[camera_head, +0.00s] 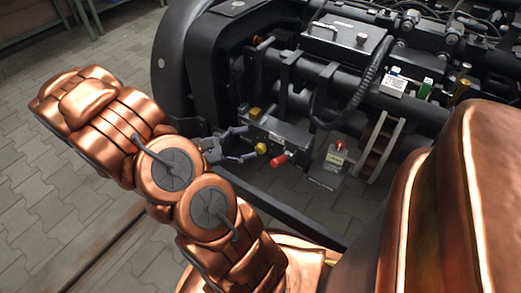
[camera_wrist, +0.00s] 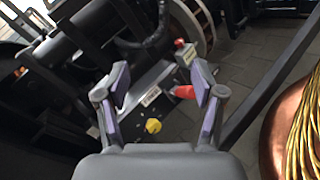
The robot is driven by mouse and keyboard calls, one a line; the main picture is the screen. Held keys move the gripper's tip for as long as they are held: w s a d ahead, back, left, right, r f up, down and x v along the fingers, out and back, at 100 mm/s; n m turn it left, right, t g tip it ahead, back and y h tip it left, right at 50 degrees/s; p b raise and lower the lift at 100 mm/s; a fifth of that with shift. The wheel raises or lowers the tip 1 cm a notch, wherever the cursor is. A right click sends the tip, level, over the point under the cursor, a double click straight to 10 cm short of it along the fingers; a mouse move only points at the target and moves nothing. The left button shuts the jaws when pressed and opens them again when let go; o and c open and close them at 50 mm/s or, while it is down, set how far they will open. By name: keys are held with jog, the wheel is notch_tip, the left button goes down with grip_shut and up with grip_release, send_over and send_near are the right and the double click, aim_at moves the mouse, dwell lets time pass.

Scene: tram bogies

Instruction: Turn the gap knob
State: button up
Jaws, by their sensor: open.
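A round yellow knob (camera_head: 261,148) sticks out of the front of a dark grey box (camera_head: 287,138); in the wrist view it shows (camera_wrist: 153,126) between the fingers, nearer their bases. I take it as the gap knob, but no readable label confirms this. A red handle (camera_head: 279,160) sits to its right on the same box; it also shows in the wrist view (camera_wrist: 184,91) beside the right finger. My gripper (camera_head: 246,144) is open and empty, with its fingertips close to the box's left end. In the wrist view its purple-padded fingers (camera_wrist: 161,72) are spread apart. I cannot tell whether they touch anything.
A small box with a red button (camera_head: 339,146) stands right of the grey box. A yellow cap (camera_head: 255,113) is on top at the left. Black bogie beams and a cable (camera_head: 369,77) crowd above and behind. Paved floor (camera_head: 50,190) lies open at the left.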

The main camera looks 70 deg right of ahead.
jog(key=w+d+f+n+t+h, duration=0.35)
jog(key=d+f+n+h, duration=0.2)
jog(key=d+f, duration=0.3)
jog(key=n+t, duration=0.5)
jog(key=n, duration=0.2)
send_near(259, 151)
jog(key=w+x, duration=0.1)
jog(key=x, duration=0.2)
jog(key=shift+s+d+f+b, duration=0.2)
jog(key=shift+s+d+b, duration=0.55)
jog(key=shift+d, duration=0.25)
jog(key=shift+b+x, duration=1.05)
jog(key=shift+x, duration=2.05)
jog(key=shift+w+r, duration=0.1)
jog(key=c, duration=1.1)
